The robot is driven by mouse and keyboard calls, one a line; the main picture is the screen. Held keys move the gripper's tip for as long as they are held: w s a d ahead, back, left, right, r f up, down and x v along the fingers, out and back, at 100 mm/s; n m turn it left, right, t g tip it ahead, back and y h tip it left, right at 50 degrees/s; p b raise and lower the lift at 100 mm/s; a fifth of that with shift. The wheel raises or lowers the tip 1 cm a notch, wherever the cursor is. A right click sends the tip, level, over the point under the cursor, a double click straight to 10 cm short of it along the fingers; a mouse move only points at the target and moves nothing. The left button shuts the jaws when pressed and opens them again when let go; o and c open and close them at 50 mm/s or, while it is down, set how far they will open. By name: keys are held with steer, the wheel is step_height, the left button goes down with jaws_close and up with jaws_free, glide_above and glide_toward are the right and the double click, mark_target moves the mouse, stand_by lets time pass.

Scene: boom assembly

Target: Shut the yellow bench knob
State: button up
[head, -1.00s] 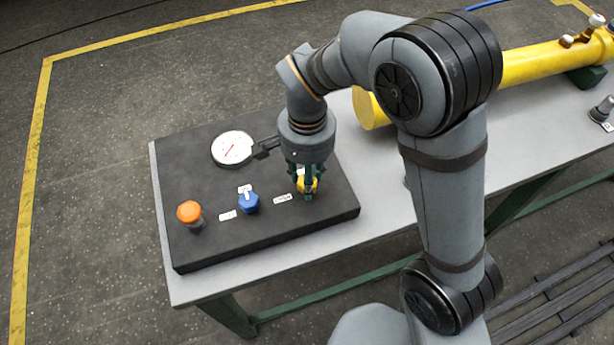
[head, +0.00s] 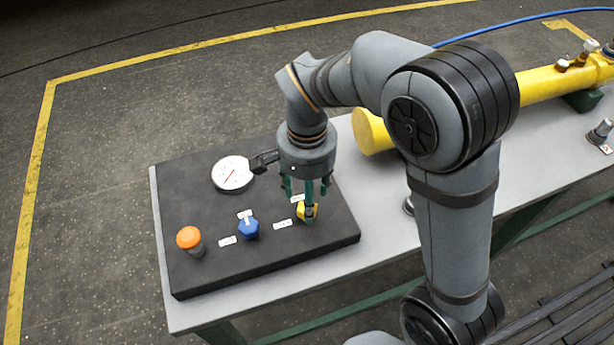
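The yellow bench knob (head: 303,212) is at the right end of the row on the black panel (head: 245,272). My gripper (head: 307,194) points down just above it, its green fingers spread apart. The front finger covers part of the knob; I cannot tell whether it touches. The gripper looks open, with nothing held between the fingers. The front finger partly hides which way the knob is turned.
A blue knob (head: 248,229) and an orange mushroom button (head: 188,238) stand to the left on the panel. A round white gauge (head: 232,174) lies behind them. A yellow cylinder (head: 545,84) lies along the grey bench (head: 375,225) to the right.

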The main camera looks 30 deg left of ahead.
step_height(320, 180, up, 9)
steer(key=shift+f, duration=0.25)
stand_by(0.4)
step_height(320, 180, down, 12)
steer(key=shift+r, duration=0.1)
stand_by(0.4)
steer(key=shift+r, duration=0.15)
